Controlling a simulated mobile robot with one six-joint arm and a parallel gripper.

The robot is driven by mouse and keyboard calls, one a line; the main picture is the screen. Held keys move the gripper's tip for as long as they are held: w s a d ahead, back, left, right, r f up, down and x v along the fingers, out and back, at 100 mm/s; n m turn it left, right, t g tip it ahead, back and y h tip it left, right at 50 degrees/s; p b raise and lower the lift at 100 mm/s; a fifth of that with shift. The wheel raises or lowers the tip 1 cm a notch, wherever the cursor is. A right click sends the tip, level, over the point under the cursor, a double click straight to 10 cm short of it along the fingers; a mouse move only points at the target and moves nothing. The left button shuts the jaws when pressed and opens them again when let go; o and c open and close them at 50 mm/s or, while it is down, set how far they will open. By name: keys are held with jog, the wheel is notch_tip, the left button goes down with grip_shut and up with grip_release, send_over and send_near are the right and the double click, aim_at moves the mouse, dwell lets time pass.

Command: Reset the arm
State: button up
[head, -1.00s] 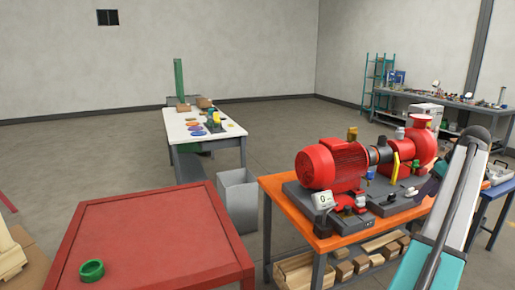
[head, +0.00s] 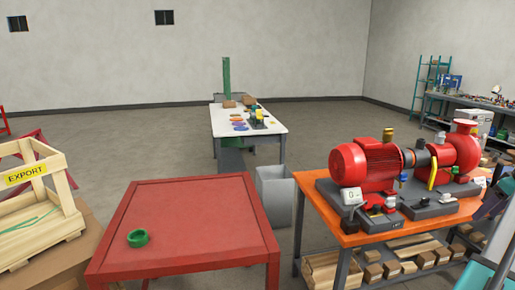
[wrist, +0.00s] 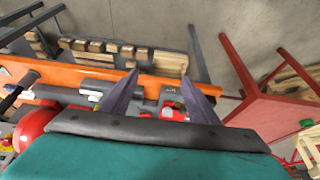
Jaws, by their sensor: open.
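My gripper (wrist: 163,100) shows in the wrist view as two grey-purple pointed fingers, spread apart with nothing between them. Beyond its fingers lie the orange edge of the pump bench (wrist: 145,84) and the grey floor. The red pump and motor (head: 370,165) sit on a dark base on the orange bench (head: 345,237), left of my arm.
A red table (head: 190,205) with a green ring (head: 138,238) stands left of the bench. A grey bin (head: 276,200) stands behind, between them. A wooden export crate (head: 35,205) is at the left. A white table (head: 235,119) stands farther back. Open floor lies around it.

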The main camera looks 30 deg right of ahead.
jog(key=w+a+f+g+y, duration=0.1)
jog(key=w+a+f, duration=0.6)
jog(key=w+f, duration=0.35)
jog(key=w+a+f+y, duration=0.1)
jog(key=w+a+f, duration=0.6)
jog(key=w+f, duration=0.3)
jog(key=w+a+f+g+y, duration=0.1)
jog(key=w+a+f, duration=0.3)
jog(key=a+f, duration=0.75)
jog(key=w+a+f+g+y, duration=0.15)
jog(key=w+a+f, duration=0.25)
jog(key=a+f, duration=0.7)
jog(key=s+a+f+g, duration=0.1)
jog(key=a+f, duration=0.3)
jog(key=a, duration=0.4)
jog(key=s+a+f+n+g, duration=0.1)
jog(key=s+a+f, duration=0.1)
jog(key=a+f, duration=0.5)
jog(key=s+a+f+g, duration=0.1)
jog(key=a+f+g, duration=0.1)
jog(key=a, duration=0.8)
jog(key=s+a+f+n+g+h, duration=0.1)
jog(key=s+a+f, duration=0.3)
jog(key=s+a, duration=0.4)
jog(key=s+a+f+g+h, duration=0.1)
jog(key=s+a+f+h, duration=0.1)
jog(key=s+a+f, duration=0.3)
jog(key=s+a, duration=0.4)
jog(key=s, duration=0.2)
jog(key=shift+s+n, duration=0.4)
